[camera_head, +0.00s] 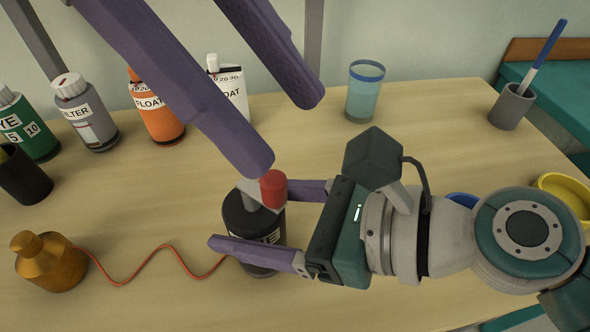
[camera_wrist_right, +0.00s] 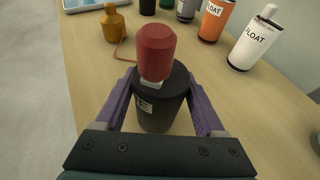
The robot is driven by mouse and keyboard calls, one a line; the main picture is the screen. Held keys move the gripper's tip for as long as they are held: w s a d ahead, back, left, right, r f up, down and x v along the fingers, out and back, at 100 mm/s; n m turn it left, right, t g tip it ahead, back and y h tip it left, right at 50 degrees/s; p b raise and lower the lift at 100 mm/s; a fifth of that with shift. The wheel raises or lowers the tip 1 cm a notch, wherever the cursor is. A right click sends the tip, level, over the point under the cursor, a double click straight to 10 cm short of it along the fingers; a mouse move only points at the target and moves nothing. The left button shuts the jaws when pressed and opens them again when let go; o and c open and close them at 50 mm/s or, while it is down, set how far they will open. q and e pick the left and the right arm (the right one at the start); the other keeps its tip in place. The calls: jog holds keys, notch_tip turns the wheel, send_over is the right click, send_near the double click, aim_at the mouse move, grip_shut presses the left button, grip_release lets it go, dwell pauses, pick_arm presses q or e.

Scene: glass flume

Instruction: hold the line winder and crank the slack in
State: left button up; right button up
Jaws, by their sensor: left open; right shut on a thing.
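The line winder (camera_head: 258,262) is a black drum with a white label and a light crank arm on top that carries a red knob (camera_head: 273,190). It stands upright on the table. My right gripper (camera_head: 248,216) is shut on the drum, one finger on each side. The right wrist view also shows the winder (camera_wrist_right: 160,112) between the fingers, with the red knob (camera_wrist_right: 156,50) above. A wavy red line (camera_head: 150,262) lies slack between the winder and a brass weight (camera_head: 50,262). My left gripper (camera_head: 286,132) is open and empty, one fingertip just above the knob.
A blue-rimmed glass (camera_head: 364,95) and a grey pen cup (camera_head: 510,108) stand further right. Table front is clear.

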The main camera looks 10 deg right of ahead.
pick_arm(q)
jog(key=s+g+h, duration=0.1)
jog(key=s+h, duration=0.1)
jog(key=n+t+h, duration=0.9)
jog(key=n+t, duration=0.2)
send_near(286, 181)
jog(key=shift+y, duration=0.3)
jog(key=x, duration=1.2)
jog(key=shift+w+f, duration=0.1)
jog(key=shift+w, duration=0.1)
grip_shut()
